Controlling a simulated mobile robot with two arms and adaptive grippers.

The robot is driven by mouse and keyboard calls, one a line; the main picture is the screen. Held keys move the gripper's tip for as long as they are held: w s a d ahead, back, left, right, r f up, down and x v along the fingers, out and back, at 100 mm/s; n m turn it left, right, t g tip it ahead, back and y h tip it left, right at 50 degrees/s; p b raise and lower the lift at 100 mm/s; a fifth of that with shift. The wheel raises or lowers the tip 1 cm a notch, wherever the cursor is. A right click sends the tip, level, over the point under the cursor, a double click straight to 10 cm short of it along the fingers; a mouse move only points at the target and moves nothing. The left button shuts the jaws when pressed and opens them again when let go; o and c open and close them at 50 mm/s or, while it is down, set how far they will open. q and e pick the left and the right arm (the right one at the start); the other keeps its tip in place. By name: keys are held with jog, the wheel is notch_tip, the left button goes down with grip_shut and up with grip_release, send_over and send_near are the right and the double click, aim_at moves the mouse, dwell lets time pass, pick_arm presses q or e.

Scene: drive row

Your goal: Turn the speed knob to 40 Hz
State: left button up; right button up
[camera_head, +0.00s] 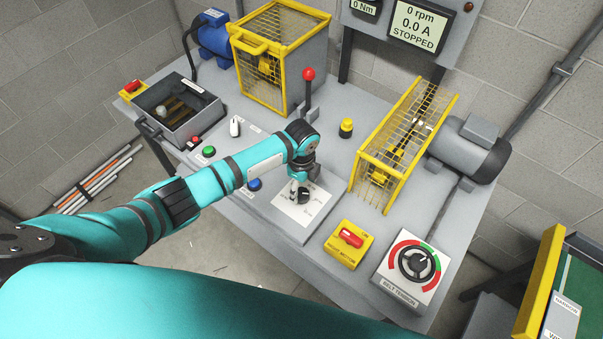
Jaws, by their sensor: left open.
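The speed knob (304,197) is a small dark knob on a white dial plate (318,212) at the front middle of the bench. Only part of it shows, and its pointer and the scale figures are too small to read. My left gripper (299,189) is open and points down at the knob. Its fingertips are at or just above the knob, and I cannot tell whether they touch it. The display (418,27) at the back reads 0 rpm, 0.0 A and STOPPED. My right gripper is not in view.
To the right are a yellow box with a red switch (350,238) and the belt tension dial (415,259). A blue button (254,184) and a green button (208,151) lie left. A red-topped lever (308,90) and yellow cage guards (395,150) stand behind.

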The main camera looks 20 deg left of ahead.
aim_at(301, 193)
pick_arm(q)
notch_tip(301, 193, up, 9)
jog(key=shift+f, duration=0.15)
dwell(0.5)
